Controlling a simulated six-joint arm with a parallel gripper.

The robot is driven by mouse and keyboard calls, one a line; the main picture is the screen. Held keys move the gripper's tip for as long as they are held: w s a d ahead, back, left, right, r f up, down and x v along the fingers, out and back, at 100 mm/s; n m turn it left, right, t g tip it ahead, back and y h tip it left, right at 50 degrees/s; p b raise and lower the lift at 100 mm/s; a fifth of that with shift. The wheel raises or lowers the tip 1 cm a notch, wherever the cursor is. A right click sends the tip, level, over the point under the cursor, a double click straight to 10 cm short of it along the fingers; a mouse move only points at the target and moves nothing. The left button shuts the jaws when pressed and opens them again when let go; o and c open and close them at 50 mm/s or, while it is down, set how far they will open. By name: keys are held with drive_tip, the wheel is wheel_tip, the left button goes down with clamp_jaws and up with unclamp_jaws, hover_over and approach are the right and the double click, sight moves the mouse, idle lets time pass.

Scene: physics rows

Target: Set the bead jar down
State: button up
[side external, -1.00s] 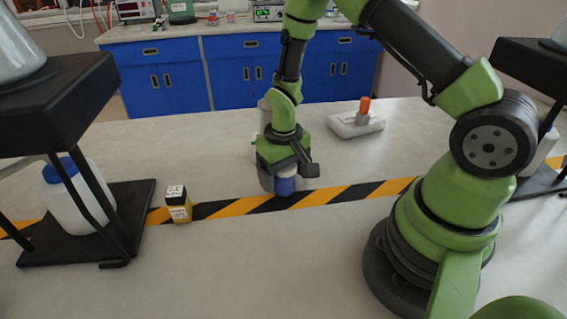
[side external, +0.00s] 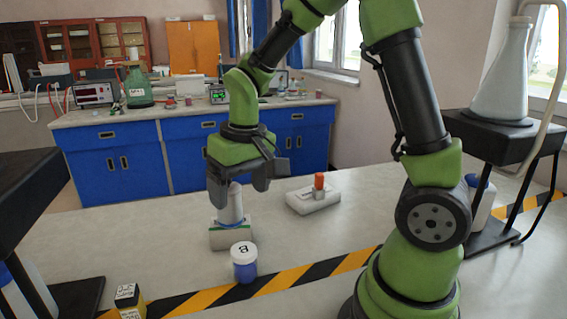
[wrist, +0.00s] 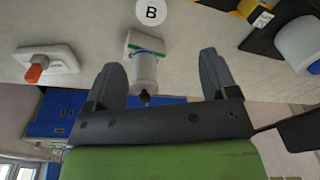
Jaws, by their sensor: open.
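The bead jar, a blue jar with a white lid marked "B" (side external: 244,263), stands upright on the table at the edge of the striped tape. Its round white lid (wrist: 151,11) shows at the top of the wrist view. My gripper (side external: 240,190) is open and empty, raised above the table and apart from the jar. In the wrist view, the open fingers of my gripper (wrist: 160,65) have a clear gap from the jar.
A pale cylinder on a block (side external: 231,207) stands behind the jar. A white device with an orange-red top (side external: 313,194) lies farther right. Black stands (side external: 488,135) flank the table.

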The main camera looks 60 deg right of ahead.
drive_tip(key=s+a+r+t, duration=0.2)
drive_tip(key=s+r, duration=0.3)
drive_tip(key=s, duration=0.1)
drive_tip(key=s+a+r+t+y, duration=0.1)
drive_tip(key=s+a+r+t, duration=0.1)
drive_tip(key=s+r, duration=0.4)
drive_tip(key=shift+s+a+t+y, duration=0.2)
drive_tip(key=shift+s+t+y, duration=0.15)
drive_tip(key=shift+t, duration=0.45)
drive_tip(key=shift+o, duration=0.5)
drive_tip(key=shift+s+a+r, duration=0.1)
drive_tip(key=shift+s, duration=0.3)
